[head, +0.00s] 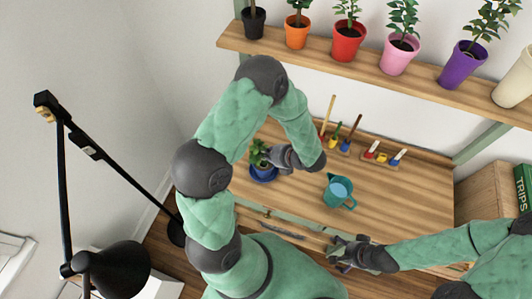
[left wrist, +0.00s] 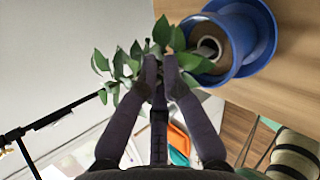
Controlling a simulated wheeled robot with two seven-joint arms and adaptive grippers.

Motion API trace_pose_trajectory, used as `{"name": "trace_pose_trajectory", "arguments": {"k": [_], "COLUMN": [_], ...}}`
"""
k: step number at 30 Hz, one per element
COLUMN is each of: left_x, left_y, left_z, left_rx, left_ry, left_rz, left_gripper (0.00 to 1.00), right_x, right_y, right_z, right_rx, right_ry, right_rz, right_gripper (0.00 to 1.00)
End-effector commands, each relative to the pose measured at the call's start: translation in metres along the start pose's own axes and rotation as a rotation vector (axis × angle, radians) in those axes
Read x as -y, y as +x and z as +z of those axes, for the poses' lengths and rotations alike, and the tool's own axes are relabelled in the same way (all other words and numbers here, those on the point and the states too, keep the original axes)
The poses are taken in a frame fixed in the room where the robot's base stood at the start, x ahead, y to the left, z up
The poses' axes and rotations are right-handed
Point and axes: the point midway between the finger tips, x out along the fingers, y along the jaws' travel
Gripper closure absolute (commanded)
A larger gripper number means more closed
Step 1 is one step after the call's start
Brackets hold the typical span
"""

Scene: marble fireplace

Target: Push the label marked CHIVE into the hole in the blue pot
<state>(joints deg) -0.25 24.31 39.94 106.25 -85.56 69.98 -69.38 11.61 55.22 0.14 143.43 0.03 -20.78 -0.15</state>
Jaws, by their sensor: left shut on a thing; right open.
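The blue pot (head: 263,175) stands on the desk's left part, with a leafy green plant (head: 257,150) above it. In the left wrist view the blue pot (left wrist: 240,45) is at the upper right, and leaves (left wrist: 120,62) spread left of it. My left gripper (head: 270,156) is beside the plant, just above the pot. Its fingers (left wrist: 163,70) are closed together among the leaves. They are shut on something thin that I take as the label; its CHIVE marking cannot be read. My right gripper (head: 343,252) is open and empty at the desk's front edge.
A teal watering can (head: 338,192) stands right of the pot. Small tools (head: 335,138) and coloured pieces (head: 383,155) sit in wooden holders at the back. Potted plants line the shelf (head: 345,68) above. A black lamp (head: 110,268) stands left. The desk's right side is clear.

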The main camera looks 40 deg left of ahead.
Motion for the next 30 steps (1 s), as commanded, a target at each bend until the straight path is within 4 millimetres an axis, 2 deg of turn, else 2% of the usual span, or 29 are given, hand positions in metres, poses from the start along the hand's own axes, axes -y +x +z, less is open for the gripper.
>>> {"name": "trace_pose_trajectory", "arguments": {"k": [8, 9, 11, 30], "left_x": [0.0002, 0.0002, 0.0002, -0.0055], "left_y": [0.0002, 0.0002, 0.0002, -0.0056], "left_z": [-0.0001, -0.0001, -0.0001, 0.0033], "left_rx": [0.000, 0.000, 0.000, 0.000], "left_ry": [0.000, 0.000, 0.000, 0.000], "left_rz": [0.000, 0.000, 0.000, 0.000], "left_gripper": [1.00, 0.81, 0.65, 0.65], "right_x": [0.0000, -0.0001, -0.0001, 0.0025], "right_y": [0.0001, 0.0001, 0.0001, -0.0069], "right_z": [0.0000, 0.0000, 0.0000, 0.0003], "right_rx": [0.000, 0.000, 0.000, 0.000], "right_ry": [0.000, 0.000, 0.000, 0.000], "right_rz": [0.000, 0.000, 0.000, 0.000], "right_gripper": [0.00, 0.00, 0.00, 0.00]}}
